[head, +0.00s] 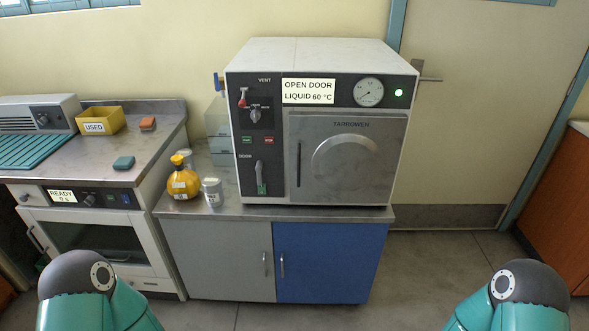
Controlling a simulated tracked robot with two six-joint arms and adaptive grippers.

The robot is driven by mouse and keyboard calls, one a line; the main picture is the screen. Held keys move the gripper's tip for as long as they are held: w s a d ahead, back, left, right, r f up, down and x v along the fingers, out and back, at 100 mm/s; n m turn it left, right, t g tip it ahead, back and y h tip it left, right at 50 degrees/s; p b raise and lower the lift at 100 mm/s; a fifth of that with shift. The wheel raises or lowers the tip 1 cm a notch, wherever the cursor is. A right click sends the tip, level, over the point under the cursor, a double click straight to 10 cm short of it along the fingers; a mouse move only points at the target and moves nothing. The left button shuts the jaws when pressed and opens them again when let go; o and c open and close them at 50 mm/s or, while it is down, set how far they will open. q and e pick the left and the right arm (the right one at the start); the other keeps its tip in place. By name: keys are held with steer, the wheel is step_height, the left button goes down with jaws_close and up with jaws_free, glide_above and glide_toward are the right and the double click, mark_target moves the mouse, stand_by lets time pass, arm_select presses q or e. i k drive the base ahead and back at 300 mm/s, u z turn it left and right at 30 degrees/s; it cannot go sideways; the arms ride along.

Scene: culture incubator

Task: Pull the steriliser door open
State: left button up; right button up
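The steriliser (310,55) is a white box with a dark front panel on the metal-topped bench. Its grey square door (385,180) looks closed, with a dark vertical handle (299,164) near the door's left edge. A green light (399,94) is lit beside the gauge (368,92). Only teal arm parts show at the bottom left and bottom right; neither gripper is visible.
A yellow-orange flask (183,182) and a small white-and-grey container (213,192) stand on the bench left of the steriliser. Further left are a yellow USED bin (100,120) and an oven (100,236). The floor (437,270) at the right is clear.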

mark_target(334, 157)
steer(key=u, duration=0.05)
steer(key=i, duration=1)
steer(key=z, duration=0.05)
